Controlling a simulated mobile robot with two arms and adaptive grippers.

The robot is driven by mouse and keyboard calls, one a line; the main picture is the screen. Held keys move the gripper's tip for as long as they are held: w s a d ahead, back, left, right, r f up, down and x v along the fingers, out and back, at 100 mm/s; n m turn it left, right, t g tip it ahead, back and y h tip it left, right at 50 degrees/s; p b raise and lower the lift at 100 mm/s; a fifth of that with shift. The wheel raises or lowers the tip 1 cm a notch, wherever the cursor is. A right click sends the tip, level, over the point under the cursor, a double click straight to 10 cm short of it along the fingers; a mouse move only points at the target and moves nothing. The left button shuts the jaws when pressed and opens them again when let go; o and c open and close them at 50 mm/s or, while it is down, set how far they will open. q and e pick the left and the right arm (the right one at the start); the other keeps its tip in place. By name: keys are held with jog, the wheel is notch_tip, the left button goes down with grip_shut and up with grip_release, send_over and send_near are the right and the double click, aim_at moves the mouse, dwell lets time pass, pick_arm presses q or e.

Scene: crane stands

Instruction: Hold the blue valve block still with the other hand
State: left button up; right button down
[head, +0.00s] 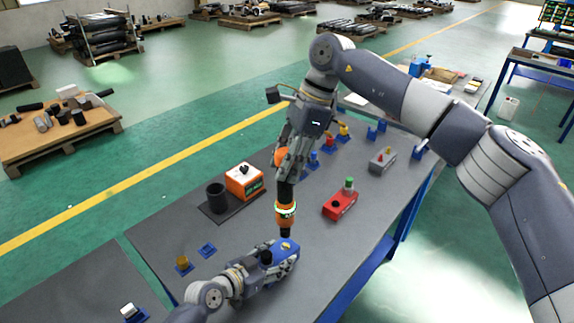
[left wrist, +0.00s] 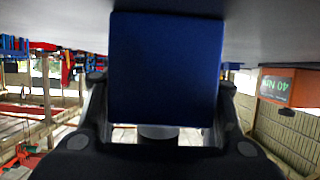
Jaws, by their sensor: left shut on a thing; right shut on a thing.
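The blue valve block (head: 291,257) lies on the dark table in the head view, with a small yellow mark on top. It fills the middle of the left wrist view (left wrist: 165,70), between my finger pads. My left gripper (head: 272,262) is low at the table and shut on the block; its fingers also show in the left wrist view (left wrist: 162,108). My right gripper (head: 286,172) is above, shut on an upright orange and black tool (head: 286,208) with a green-lit ring. The tool's dark tip is at the block's top; I cannot tell whether it touches.
An orange box (head: 244,181) with a green display and a black cup (head: 216,198) stand on a dark mat. A red block (head: 340,205) with a green knob is to the right; a grey block (head: 382,161) is farther back. Small blue holders (head: 207,250) stand at the left.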

pick_arm(q)
jog(key=o, duration=1.7)
jog(key=shift+f, duration=0.1)
jog(key=shift+s+a, duration=0.1)
